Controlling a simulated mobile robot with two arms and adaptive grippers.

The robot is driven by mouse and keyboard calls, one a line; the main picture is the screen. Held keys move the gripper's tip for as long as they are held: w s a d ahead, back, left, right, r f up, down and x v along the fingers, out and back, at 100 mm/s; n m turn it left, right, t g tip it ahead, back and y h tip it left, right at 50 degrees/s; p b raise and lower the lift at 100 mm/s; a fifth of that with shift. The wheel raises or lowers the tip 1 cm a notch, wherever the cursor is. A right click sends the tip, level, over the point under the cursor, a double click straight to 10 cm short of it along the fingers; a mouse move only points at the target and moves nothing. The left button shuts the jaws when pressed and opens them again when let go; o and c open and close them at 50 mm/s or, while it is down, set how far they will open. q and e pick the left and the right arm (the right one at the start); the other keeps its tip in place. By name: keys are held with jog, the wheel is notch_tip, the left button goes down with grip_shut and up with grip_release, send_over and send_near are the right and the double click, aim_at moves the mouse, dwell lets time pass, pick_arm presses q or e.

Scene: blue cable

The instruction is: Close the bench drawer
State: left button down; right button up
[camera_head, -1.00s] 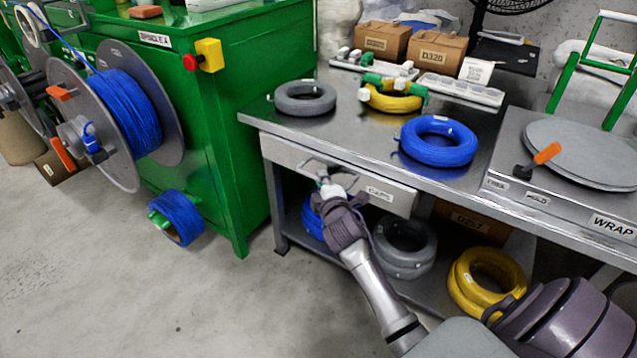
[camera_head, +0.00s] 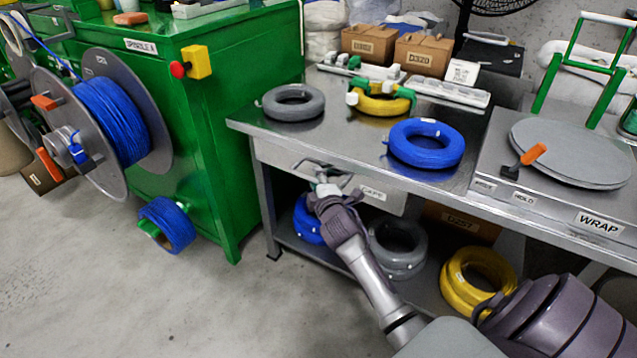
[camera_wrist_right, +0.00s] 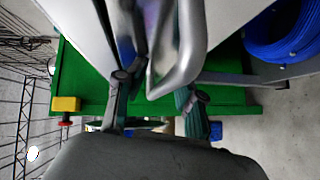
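The bench drawer (camera_head: 278,157) is a grey metal front with a label, under the left part of the metal bench. Its front looks close under the bench edge; a small remaining gap is hard to judge. Its bar handle (camera_head: 312,166) also shows large in the right wrist view (camera_wrist_right: 190,50). My right gripper (camera_head: 327,189) is at the handle. The wrist hides part of the drawer front. My left gripper is not in view.
The bench top (camera_head: 345,140) carries a grey coil (camera_head: 293,90), a blue coil (camera_head: 400,150) and a yellow coil (camera_head: 380,109). Coils lie on the shelf below, beside my right arm. A green cabinet (camera_head: 225,140) stands left of the bench. Floor in front is clear.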

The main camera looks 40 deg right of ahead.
jog(key=v, duration=1.2)
